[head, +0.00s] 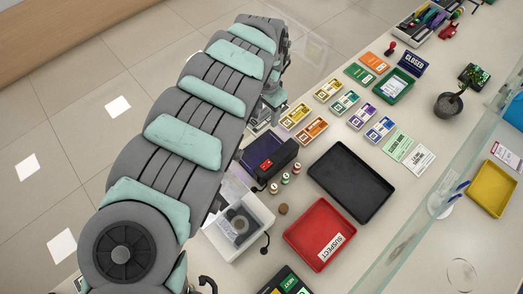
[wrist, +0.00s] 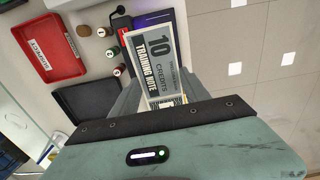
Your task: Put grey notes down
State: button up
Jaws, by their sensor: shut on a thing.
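The grey notes (wrist: 158,62) show in the wrist view as a bundle printed "10 CREDITS TRAINING NOTE". My gripper (wrist: 157,84) is shut on them, with one finger on each side. The notes stick out past the fingers, over or near a dark device with a purple-lit panel (wrist: 152,19). I cannot tell how high they are above the counter. In the head view my arm covers the gripper, and I cannot make out the notes clearly there.
In the head view, a black tray (head: 350,181) and a red SUSPECT tray (head: 320,234) lie on the counter. Several coloured note bundles (head: 312,130) lie in rows behind. A dark device (head: 278,165) and small stamps (head: 285,179) stand near my arm. A glass screen (head: 410,230) runs along the right.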

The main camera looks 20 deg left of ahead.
jog(key=shift+s+a+f+b, duration=0.2)
jog(key=shift+s+a+f, duration=0.05)
jog(key=shift+a+f, duration=0.25)
jog(key=shift+s+a+f+b, duration=0.15)
jog(key=shift+s+a+f, duration=0.05)
jog(key=shift+a+f, duration=0.25)
jog(key=b, duration=0.3)
send_over(260, 150)
notch_tip(260, 150, down, 16)
jog(key=shift+d+r, duration=0.1)
jog(key=shift+r, duration=0.1)
notch_tip(260, 150, down, 3)
jog(key=shift+d+r+b, duration=0.1)
jog(key=shift+r+b, duration=0.1)
jog(key=shift+b, duration=0.15)
jog(key=shift+f, duration=0.4)
jog(key=shift+f, duration=0.1)
jog(key=o, duration=1.5)
jog(key=shift+o, duration=0.2)
notch_tip(260, 150, up, 12)
jog(key=p, duration=0.1)
